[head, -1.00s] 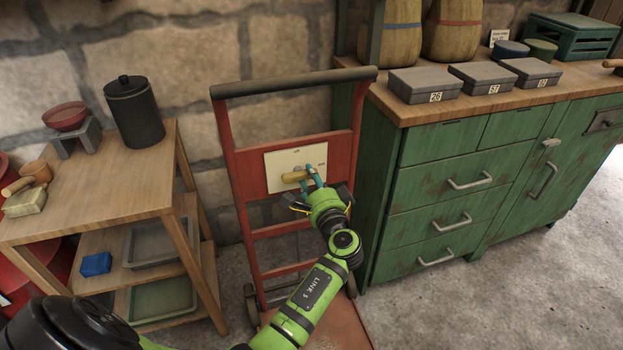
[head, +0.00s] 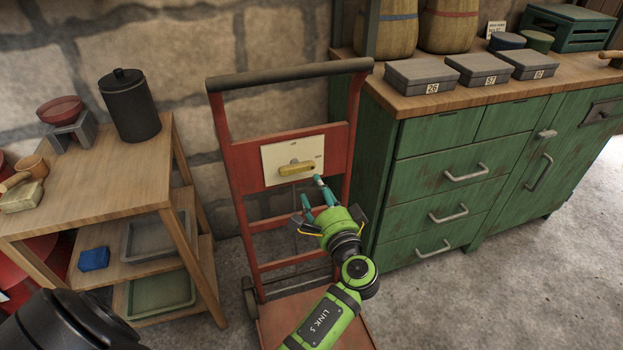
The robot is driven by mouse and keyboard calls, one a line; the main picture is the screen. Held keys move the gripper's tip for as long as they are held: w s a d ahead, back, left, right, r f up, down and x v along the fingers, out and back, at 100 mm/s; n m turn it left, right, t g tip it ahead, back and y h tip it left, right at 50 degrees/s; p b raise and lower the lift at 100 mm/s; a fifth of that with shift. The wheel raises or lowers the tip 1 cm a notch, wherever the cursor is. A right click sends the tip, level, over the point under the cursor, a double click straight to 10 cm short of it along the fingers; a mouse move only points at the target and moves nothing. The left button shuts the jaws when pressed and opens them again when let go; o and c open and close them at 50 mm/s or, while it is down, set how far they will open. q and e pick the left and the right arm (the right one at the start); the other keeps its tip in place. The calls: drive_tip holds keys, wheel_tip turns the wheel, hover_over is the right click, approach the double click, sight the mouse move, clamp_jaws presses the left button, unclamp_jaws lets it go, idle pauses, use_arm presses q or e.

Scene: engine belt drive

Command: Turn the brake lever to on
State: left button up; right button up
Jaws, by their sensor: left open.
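The brake lever (head: 297,168) is a yellow handle on a cream plate (head: 308,146) fixed to the red hand truck (head: 238,160). The lever lies nearly level, its right end slightly raised. Small marks on the plate are too small to read. My left gripper (head: 312,190), green with teal fingertips, is open and empty. It is just below and to the right of the lever, apart from it in the picture. My right gripper is not in view.
A wooden shelf table (head: 100,200) with a black canister (head: 130,105) and a red bowl (head: 62,109) stands on the left. A green cabinet (head: 440,150) stands close on the right, with grey boxes (head: 422,76) on top. A stone wall is behind.

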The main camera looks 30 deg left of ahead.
use_arm(q)
drive_tip(key=shift+v, duration=2)
